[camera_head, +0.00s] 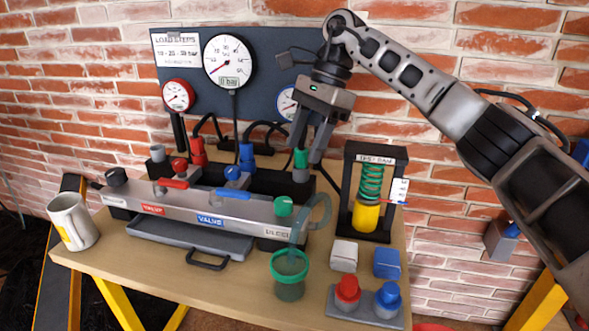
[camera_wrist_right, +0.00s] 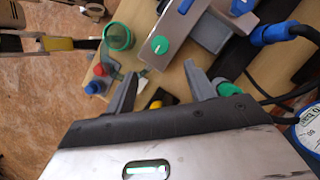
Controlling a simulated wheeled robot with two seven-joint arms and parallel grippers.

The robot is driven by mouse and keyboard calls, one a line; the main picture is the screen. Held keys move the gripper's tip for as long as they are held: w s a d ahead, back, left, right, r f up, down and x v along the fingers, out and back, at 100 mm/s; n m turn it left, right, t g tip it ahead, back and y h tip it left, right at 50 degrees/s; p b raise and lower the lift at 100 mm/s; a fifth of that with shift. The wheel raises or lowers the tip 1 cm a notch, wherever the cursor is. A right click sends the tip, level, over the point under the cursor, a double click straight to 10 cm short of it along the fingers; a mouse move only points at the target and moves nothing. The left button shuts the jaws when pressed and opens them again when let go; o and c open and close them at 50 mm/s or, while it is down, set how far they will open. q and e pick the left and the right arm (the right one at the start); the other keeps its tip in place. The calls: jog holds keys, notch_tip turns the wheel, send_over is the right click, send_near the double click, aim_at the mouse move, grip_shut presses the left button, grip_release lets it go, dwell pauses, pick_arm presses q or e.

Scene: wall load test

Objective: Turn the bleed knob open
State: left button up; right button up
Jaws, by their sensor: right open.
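The bleed knob (camera_head: 284,206) is a green round knob at the right end of the grey valve block (camera_head: 205,207), above its bleed label. In the right wrist view the knob (camera_wrist_right: 160,46) has a short white mark on its face and lies beyond the fingertips, between them. My right gripper (camera_head: 309,152) points down with its fingers apart and empty, above and behind the knob, near a green hose fitting (camera_head: 301,158). It also shows in the right wrist view (camera_wrist_right: 160,70). Nothing touches the knob. My left gripper is not in view.
A clear tube (camera_head: 322,212) curves beside the knob towards a green-rimmed cup (camera_head: 289,273). A spring stand (camera_head: 371,182) is to the right. Red (camera_head: 164,184) and blue (camera_head: 233,193) valve levers lie left. A gauge board (camera_head: 262,64) stands behind. A white mug (camera_head: 72,222) is far left.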

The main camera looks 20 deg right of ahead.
jog(key=shift+p+v, duration=0.3)
jog(key=shift+v, duration=2)
